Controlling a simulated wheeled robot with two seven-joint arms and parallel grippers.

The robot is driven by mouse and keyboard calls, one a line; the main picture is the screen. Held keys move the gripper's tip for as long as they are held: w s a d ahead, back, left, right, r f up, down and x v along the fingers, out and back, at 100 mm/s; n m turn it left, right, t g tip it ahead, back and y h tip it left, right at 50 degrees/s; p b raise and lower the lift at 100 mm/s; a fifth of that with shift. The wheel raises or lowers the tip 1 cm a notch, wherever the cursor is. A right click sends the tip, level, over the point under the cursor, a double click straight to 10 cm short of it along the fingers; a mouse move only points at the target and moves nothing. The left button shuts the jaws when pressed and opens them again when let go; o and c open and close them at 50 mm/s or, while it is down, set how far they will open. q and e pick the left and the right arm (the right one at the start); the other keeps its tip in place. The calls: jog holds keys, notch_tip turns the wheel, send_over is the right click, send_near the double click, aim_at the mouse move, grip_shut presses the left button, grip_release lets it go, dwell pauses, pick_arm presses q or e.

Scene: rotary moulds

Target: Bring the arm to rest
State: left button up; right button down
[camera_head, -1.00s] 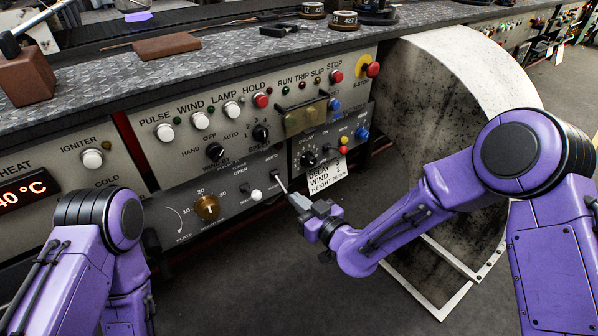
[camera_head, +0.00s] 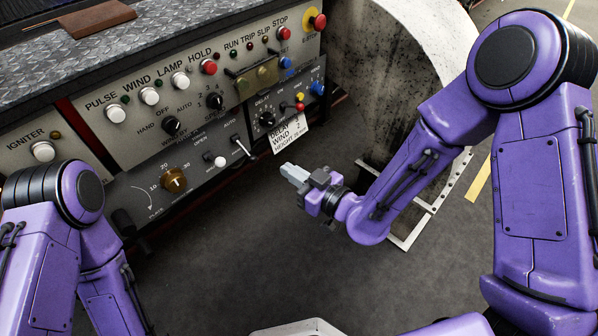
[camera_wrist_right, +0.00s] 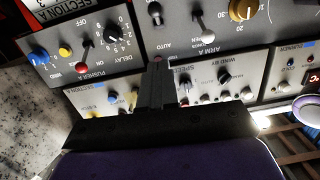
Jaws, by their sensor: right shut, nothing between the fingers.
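My right gripper (camera_head: 290,172) is shut and empty. In the head view it is in the air in front of the control panel, to the right of and below the metal toggle lever (camera_head: 241,147), apart from it. In the right wrist view the closed fingers (camera_wrist_right: 157,85) point at the panel, which appears upside down. My right arm (camera_head: 400,190) comes in from the right with its elbow raised. My left arm (camera_head: 70,230) shows at the lower left; its gripper is out of view.
The panel carries several buttons, knobs and switches, among them a brown knob (camera_head: 173,180) and a red emergency stop (camera_head: 319,21). A white tag (camera_head: 289,136) hangs at its right end. A large pale drum (camera_head: 385,70) stands behind my right arm. The floor (camera_head: 260,240) below is clear.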

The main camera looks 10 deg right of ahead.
jog(key=shift+v, duration=1.05)
jog(key=s+d+f+m+g+h, duration=0.35)
jog(key=d+f+m+h, duration=0.6)
jog(key=f, duration=0.45)
jog(key=s+d+f+m+g+h, duration=0.1)
jog(key=s+d+f+g, duration=0.1)
jog(key=s+d+f, duration=0.35)
jog(key=s+d+f+m+g+h, duration=0.1)
jog(key=s+d+f+m+g, duration=0.1)
jog(key=s, duration=0.6)
jog(key=s+d+f+m+g+h, duration=0.1)
jog(key=s+d+f+g+h, duration=0.2)
jog(key=s, duration=0.4)
notch_tip(320, 180, up, 19)
jog(key=y+p, duration=0.1)
jog(key=p, duration=2)
jog(key=shift+s+d+r, duration=0.2)
jog(key=shift+d, duration=0.3)
